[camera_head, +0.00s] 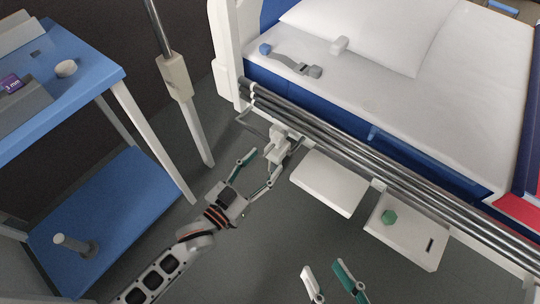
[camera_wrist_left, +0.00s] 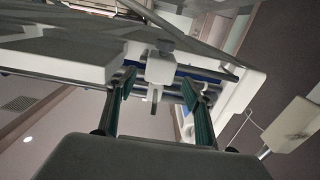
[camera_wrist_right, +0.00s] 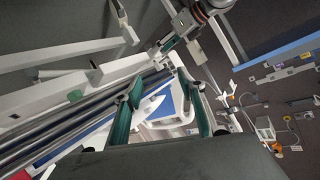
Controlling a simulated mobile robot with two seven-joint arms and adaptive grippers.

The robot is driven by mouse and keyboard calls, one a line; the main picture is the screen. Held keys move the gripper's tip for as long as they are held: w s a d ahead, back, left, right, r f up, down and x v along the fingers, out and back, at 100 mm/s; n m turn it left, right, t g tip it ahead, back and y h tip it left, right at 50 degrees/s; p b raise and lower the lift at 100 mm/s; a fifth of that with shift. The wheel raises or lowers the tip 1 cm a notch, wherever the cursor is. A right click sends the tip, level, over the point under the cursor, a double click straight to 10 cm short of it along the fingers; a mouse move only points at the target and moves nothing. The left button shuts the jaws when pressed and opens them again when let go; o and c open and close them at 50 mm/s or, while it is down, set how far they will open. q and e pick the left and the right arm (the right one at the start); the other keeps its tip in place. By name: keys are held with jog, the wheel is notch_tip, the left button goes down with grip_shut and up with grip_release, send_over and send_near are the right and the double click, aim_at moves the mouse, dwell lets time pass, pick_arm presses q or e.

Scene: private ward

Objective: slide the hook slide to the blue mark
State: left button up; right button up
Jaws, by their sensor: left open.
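The hook slide (camera_head: 279,140) is a small white block with a hanging part, on the grey rail at the near end of the bed side. It also shows in the left wrist view (camera_wrist_left: 160,68), straight ahead between the fingers. My left gripper (camera_head: 256,162) is open, with its green-padded fingers spread just below and in front of the slide. I cannot tell whether they touch it. My right gripper (camera_head: 325,268) is open and empty over the floor, well apart from the rail. I cannot make out a distinct blue mark on the rail.
A blue trolley (camera_head: 112,215) and a white pole (camera_head: 187,108) stand at left. The bed (camera_head: 420,100) lies behind the rails. Grey floor is free between.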

aim_at(270, 157)
pick_arm(q)
jog(key=shift+f+x, duration=0.2)
jog(key=shift+x, duration=0.9)
jog(key=shift+w+d+r+b, duration=0.15)
jog(key=shift+w+d+b, duration=0.15)
jog(key=shift+w+d, duration=0.1)
pick_arm(e)
jog(key=shift+s+a+f+m, duration=0.1)
jog(key=shift+s+a+m, duration=0.1)
jog(key=shift+a+m, duration=0.35)
